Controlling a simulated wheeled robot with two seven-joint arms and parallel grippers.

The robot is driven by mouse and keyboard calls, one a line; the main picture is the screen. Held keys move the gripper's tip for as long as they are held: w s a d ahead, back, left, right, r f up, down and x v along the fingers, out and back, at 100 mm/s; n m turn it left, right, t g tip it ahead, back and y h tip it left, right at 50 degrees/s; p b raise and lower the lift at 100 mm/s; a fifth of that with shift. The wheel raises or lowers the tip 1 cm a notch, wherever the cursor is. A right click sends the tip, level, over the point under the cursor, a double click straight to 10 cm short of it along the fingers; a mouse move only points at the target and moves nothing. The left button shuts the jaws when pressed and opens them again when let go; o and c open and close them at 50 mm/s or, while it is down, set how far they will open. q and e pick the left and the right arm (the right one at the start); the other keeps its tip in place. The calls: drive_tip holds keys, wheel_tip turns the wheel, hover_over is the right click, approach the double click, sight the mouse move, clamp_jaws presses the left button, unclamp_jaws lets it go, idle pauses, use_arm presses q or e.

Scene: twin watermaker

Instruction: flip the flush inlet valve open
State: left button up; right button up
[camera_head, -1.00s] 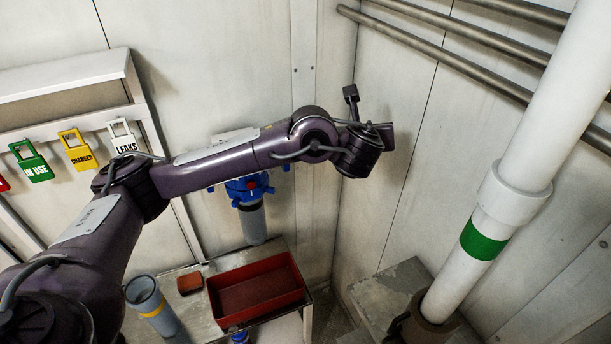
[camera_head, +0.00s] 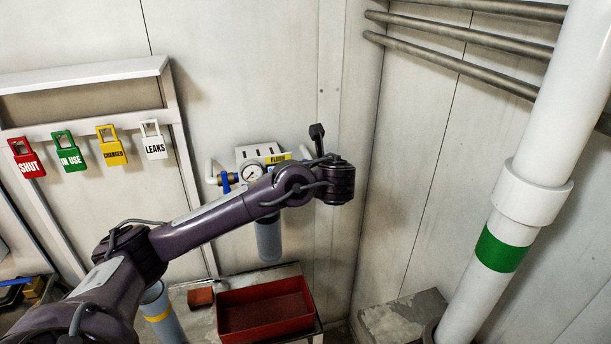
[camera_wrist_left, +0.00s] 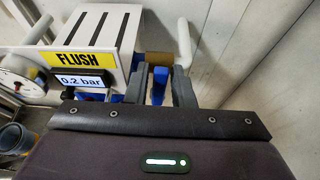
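The flush unit has a yellow FLUSH label (camera_head: 278,158) and a round gauge (camera_head: 252,172) in the head view. The label also shows in the left wrist view (camera_wrist_left: 88,60), above a 0.2 bar display (camera_wrist_left: 82,81). In the wrist view, a blue valve handle (camera_wrist_left: 160,84) stands by a brass body (camera_wrist_left: 158,60) on the unit's right side. My left gripper (camera_wrist_left: 160,92) is open, with one finger on each side of this handle. Contact cannot be told. My left wrist hides this valve and the gripper in the head view. My right gripper is out of view.
Another blue handle (camera_head: 225,182) is on the unit's left side. A grey filter housing (camera_head: 268,238) hangs below. A red tray (camera_head: 262,308) stands on the bench. Colored tags (camera_head: 112,148) hang at left. A white pipe (camera_head: 530,170) with a green band rises at right.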

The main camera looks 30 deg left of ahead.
use_arm(q)
drive_tip(key=shift+w+a, duration=0.2)
drive_tip(key=shift+a, duration=0.05)
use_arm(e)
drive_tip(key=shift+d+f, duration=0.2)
use_arm(q)
clamp_jaws()
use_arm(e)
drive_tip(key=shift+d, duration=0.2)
use_arm(q)
drive_tip(key=shift+d, duration=0.1)
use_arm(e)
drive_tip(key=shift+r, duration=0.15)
use_arm(q)
drive_tip(key=w+d+f+m+g+y+p, duration=0.2)
drive_tip(key=m+y+p, duration=0.4)
drive_tip(key=m, duration=0.7)
wheel_tip(320, 180, down, 3)
drive_tip(key=shift+w+d+r+g+y, duration=0.15)
drive_tip(key=shift+w+d+g+y, duration=0.2)
drive_tip(key=shift+w+g, duration=0.2)
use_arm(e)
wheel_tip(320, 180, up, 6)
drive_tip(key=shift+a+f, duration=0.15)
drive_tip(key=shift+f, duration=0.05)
